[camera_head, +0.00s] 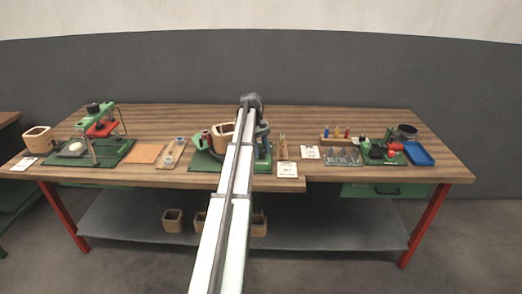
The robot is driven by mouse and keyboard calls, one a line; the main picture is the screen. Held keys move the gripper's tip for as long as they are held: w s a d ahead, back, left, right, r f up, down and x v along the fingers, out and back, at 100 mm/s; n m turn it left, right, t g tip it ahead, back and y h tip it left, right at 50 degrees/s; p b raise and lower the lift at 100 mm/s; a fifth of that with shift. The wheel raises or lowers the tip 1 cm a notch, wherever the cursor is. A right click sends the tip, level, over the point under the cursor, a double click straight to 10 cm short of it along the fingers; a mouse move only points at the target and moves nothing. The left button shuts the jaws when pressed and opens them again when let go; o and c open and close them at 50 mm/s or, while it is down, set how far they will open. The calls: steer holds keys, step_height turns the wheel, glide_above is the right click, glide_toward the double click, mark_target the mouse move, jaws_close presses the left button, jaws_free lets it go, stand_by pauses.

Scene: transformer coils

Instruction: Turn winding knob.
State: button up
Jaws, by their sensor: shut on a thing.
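The green coil winder (264,158) stands on its green base at the middle of the wooden bench, with a square wooden coil former (222,130) mounted at its left. My arm reaches from the bottom of the picture over the winder and hides much of it. My gripper (263,132) shows only in part, beside and behind the arm at the winder's right side. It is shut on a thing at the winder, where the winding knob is. The fingertips and the knob itself are hidden.
A green press (103,130) and a wooden coil box (38,138) stand at the left. An orange pad (145,154) lies left of the winder.

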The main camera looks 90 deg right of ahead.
mark_target(262, 151)
steer(key=o, duration=1.1)
steer(key=shift+c, duration=0.2)
step_height(262, 151, up, 13)
steer(key=n+t+h, duration=0.3)
steer(key=n+h, duration=0.1)
steer(key=n, duration=0.1)
steer(key=f, duration=1.3)
steer(key=shift+s+a, duration=0.15)
steer(key=shift+a, duration=0.05)
steer(key=shift+c, duration=0.3)
